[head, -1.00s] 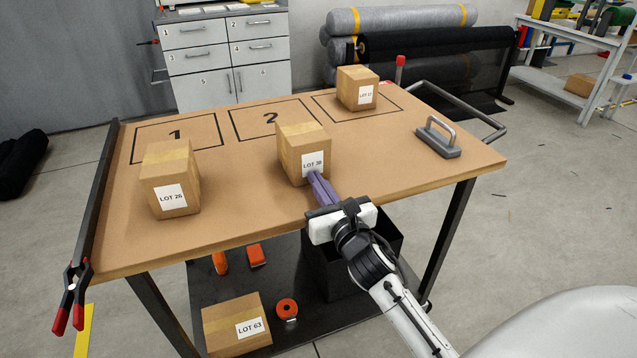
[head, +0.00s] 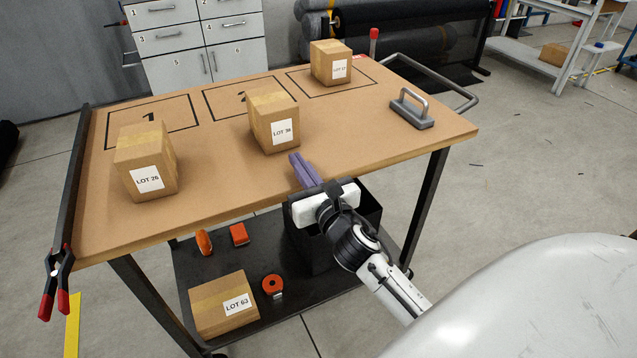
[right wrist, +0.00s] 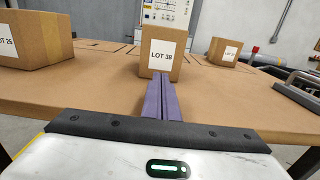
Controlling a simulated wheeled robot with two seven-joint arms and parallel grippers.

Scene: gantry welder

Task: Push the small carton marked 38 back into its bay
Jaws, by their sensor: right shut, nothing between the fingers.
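The small carton marked LOT 38 (head: 274,120) stands upright on the brown table top (head: 225,180), in front of the outlined bay 2 (head: 222,110) and partly covering my view of it. It also shows in the right wrist view (right wrist: 162,50), straight ahead of the fingers. My right gripper (head: 297,158) is shut with nothing in it. In the head view its purple fingertips point at the carton's front face, with a gap of bare table between. The fingers also show in the right wrist view (right wrist: 162,78). My left gripper is not in view.
A LOT 26 carton (head: 145,160) stands before bay 1 (head: 150,116). A LOT 17 carton (head: 330,63) stands in the third outline. A grey handled block (head: 412,110) sits at the right. A clamp (head: 58,280) hangs at the left corner. A LOT 63 carton (head: 222,304) lies below.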

